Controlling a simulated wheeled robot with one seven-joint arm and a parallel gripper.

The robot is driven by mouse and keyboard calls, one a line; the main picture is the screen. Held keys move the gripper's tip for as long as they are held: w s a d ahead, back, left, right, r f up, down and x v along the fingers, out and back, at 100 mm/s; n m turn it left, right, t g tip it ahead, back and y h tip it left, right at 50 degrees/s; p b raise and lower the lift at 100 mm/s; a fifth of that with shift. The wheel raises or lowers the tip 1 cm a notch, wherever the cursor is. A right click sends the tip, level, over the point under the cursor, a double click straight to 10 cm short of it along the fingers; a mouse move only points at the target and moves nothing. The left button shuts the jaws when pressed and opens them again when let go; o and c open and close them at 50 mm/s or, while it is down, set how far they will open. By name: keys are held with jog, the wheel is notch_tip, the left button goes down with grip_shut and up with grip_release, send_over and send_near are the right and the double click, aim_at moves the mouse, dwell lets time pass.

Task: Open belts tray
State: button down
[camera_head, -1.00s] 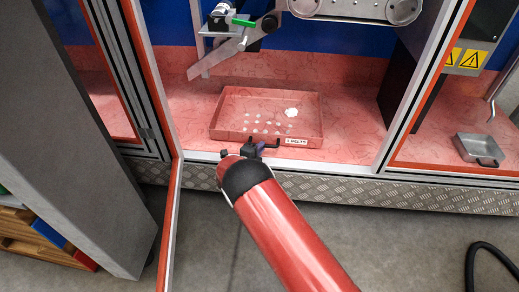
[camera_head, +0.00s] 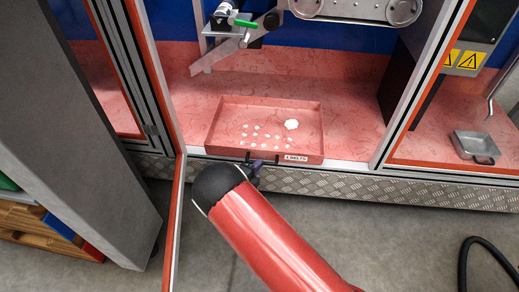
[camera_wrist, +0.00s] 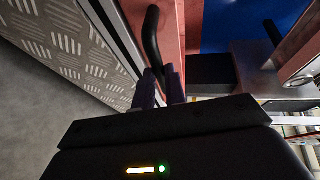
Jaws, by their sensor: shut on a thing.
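The belts tray (camera_head: 228,125) is a shallow red tray with a white label on its front wall. It lies on the red floor of the cabinet bay, its front wall at the bay's front edge. Several white bits and one larger white lump lie in it. Its black handle (camera_wrist: 151,38) shows in the wrist view and runs down between my fingers. My gripper (camera_wrist: 163,84) is shut on this handle. In the head view my gripper (camera_head: 254,168) is at the tray's front, partly hidden by my red arm.
An open door with an orange edge (camera_head: 174,225) stands left of my arm. A grey cabinet (camera_head: 85,140) is further left. A machine with rollers (camera_head: 350,10) hangs above the tray. A small metal tray (camera_head: 474,145) is at right.

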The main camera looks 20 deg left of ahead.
jog(key=s+d+p, duration=0.2)
jog(key=s+d, duration=0.1)
jog(key=s, duration=0.9)
jog(key=shift+s, duration=0.4)
jog(key=c, duration=1.5)
grip_release()
jog(key=shift+o, duration=0.2)
jog(key=v, duration=0.7)
jog(key=shift+s, duration=0.35)
jog(key=shift+r, duration=0.15)
